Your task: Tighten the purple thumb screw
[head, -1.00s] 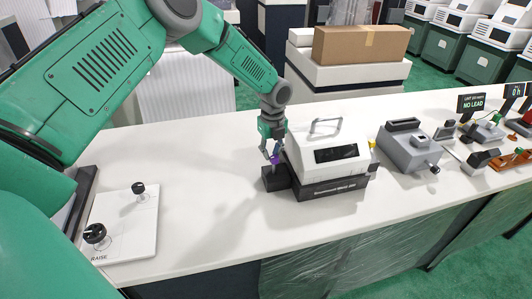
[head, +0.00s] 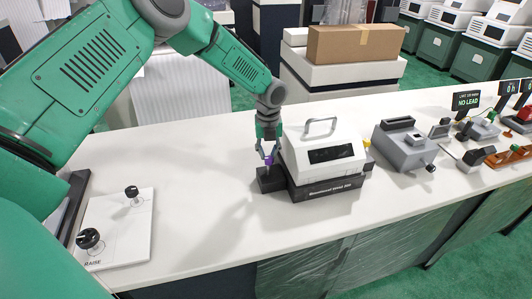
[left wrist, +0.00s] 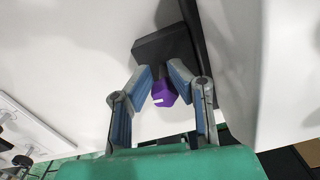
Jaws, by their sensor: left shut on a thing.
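The purple thumb screw (left wrist: 163,91) shows in the left wrist view as a faceted purple knob with a white mark on its face. It stands over a black block (left wrist: 165,47). In the head view the screw (head: 268,160) is a small purple spot above the black block (head: 268,184), at the left side of the white machine (head: 322,150). My left gripper (head: 267,153) points down onto the screw. In the left wrist view its two fingers (left wrist: 162,84) close on either side of the knob. My right gripper is not in view.
A white board with two black knobs (head: 118,222) lies on the left of the table (head: 200,215). A grey device (head: 408,150) and several small items stand to the right, by a "NO LEAD" sign (head: 467,101).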

